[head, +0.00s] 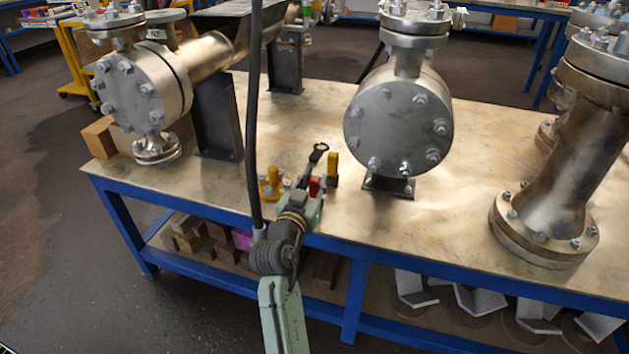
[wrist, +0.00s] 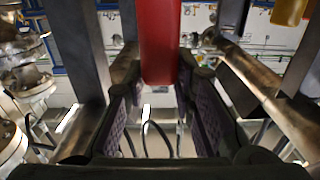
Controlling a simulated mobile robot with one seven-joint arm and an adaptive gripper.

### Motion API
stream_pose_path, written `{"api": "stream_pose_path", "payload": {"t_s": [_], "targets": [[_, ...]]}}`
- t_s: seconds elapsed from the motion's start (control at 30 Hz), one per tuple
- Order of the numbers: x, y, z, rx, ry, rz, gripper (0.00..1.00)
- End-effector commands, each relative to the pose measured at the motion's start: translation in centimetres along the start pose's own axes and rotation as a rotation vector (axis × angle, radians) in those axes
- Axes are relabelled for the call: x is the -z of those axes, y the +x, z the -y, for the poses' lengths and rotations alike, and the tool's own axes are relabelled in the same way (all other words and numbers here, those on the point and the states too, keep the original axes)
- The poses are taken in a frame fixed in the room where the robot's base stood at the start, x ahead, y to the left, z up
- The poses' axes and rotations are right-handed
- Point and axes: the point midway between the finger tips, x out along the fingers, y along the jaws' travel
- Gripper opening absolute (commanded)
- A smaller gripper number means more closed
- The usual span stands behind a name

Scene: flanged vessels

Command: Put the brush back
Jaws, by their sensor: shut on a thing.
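My gripper (head: 311,196) is low over the front edge of the workbench, left of its middle. It is shut on a red handle, which I take to be the brush (wrist: 160,42); no bristles can be made out. In the wrist view, the red handle stands between the two dark finger pads of my gripper (wrist: 160,88). In the head view, only a small red part of the brush (head: 315,186) shows at the fingers. Whether it touches the bench I cannot tell.
A dark ring spanner (head: 318,152) and yellow pieces (head: 332,164) (head: 269,184) are close around the gripper on the workbench (head: 470,170). A flanged vessel (head: 398,122) stands to the right, another (head: 145,88) to the left. A tall flanged pipe (head: 565,165) stands far right.

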Motion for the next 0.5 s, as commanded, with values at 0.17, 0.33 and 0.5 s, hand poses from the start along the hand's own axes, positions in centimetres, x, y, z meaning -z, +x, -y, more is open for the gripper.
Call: {"api": "stream_pose_path", "payload": {"t_s": [0.17, 0.33, 0.5], "targets": [[-0.6, 0.0, 0.0, 0.0, 0.0, -0.001, 0.0], [-1.1, 0.0, 0.0, 0.0, 0.0, 0.0, 0.0], [-1.7, -0.2, 0.3, 0.007, -0.001, 0.0, 0.0]]}}
